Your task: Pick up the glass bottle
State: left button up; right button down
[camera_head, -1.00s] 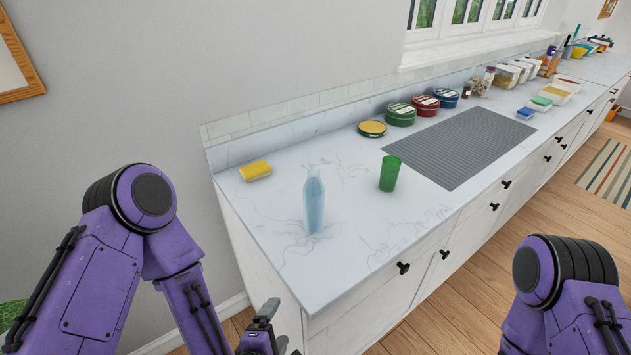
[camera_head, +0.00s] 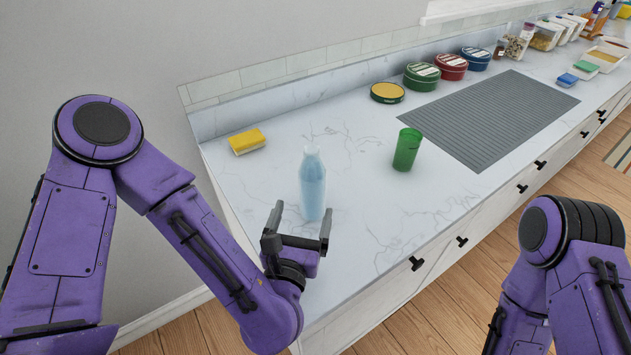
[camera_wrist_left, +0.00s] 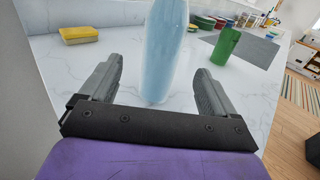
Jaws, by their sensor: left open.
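The glass bottle (camera_head: 312,185) is pale blue and stands upright on the white marble counter, near its left end. My left gripper (camera_head: 302,222) is open at the near side of the bottle, low over the counter edge. In the left wrist view the bottle (camera_wrist_left: 163,50) stands upright just beyond and between the two open fingers (camera_wrist_left: 155,88), with its top out of frame. I cannot tell whether either finger touches it. Of my right arm only purple links show in the head view; its gripper is out of view.
A green cup (camera_head: 407,150) stands right of the bottle, and a yellow sponge (camera_head: 247,141) lies behind it to the left. Several round tins (camera_head: 422,76) line the wall beside a grey ribbed mat (camera_head: 487,118). The counter (camera_head: 365,215) between bottle and cup is clear.

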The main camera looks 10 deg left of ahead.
aim_at(308, 193)
pick_arm(q)
jog(key=w+b, duration=0.2)
jog(key=shift+w+d+f, duration=0.1)
jog(key=shift+w+f, duration=0.15)
jog(key=shift+w, duration=0.05)
jog(key=shift+w+r+p, duration=0.5)
jog(key=shift+r+p, duration=0.15)
jog(key=shift+p, duration=0.2)
jog(key=shift+w, duration=0.3)
jog(key=w+p, duration=0.2)
jog(key=w, duration=0.1)
jog(key=w+p, duration=0.1)
jog(key=w, duration=0.1)
jog(key=shift+w+f+p, duration=0.25)
jog(key=shift+f+p, duration=0.05)
jog(key=shift+f, duration=0.1)
jog(key=shift+w+f, duration=0.1)
jog(key=shift+w, duration=0.15)
pick_arm(e)
jog(key=r, duration=0.2)
jog(key=shift+s+r, duration=0.3)
jog(key=shift+r, duration=0.1)
pick_arm(q)
jog(key=c, duration=1.5)
jog(key=shift+o, duration=0.2)
